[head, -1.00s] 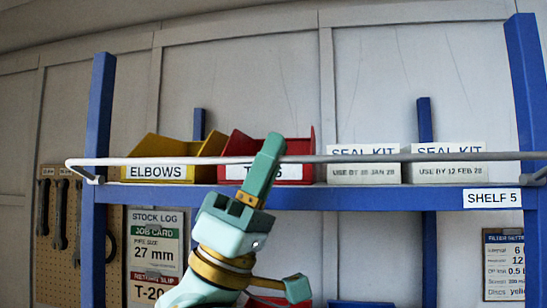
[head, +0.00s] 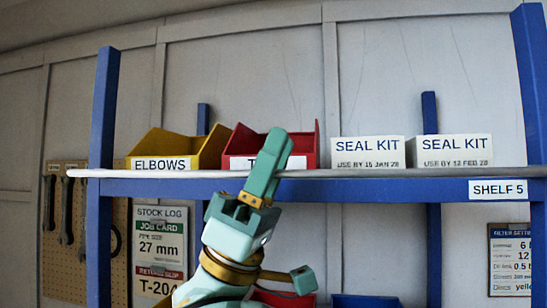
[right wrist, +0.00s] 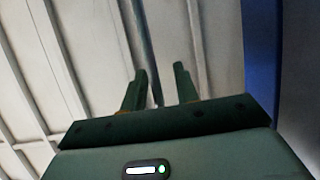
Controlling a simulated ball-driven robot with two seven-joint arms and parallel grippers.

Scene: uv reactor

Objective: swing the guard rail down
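The guard rail (head: 400,173) is a thin light-grey bar across the front of the blue shelf (head: 400,187). It lies level along the shelf's top front edge, below the printing on the seal kit boxes. My right gripper (head: 268,165) points upward at the rail, in front of the red bin. One finger covers a short piece of the rail. In the right wrist view the two fingers (right wrist: 160,85) stand apart with a gap between them. My left gripper is not in view.
On the shelf stand a yellow elbows bin (head: 160,148), a red bin (head: 303,150) and two white seal kit boxes (head: 367,152). Blue posts (head: 103,120) stand at both ends. Tools hang on a pegboard (head: 60,260) at the left. More bins show below.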

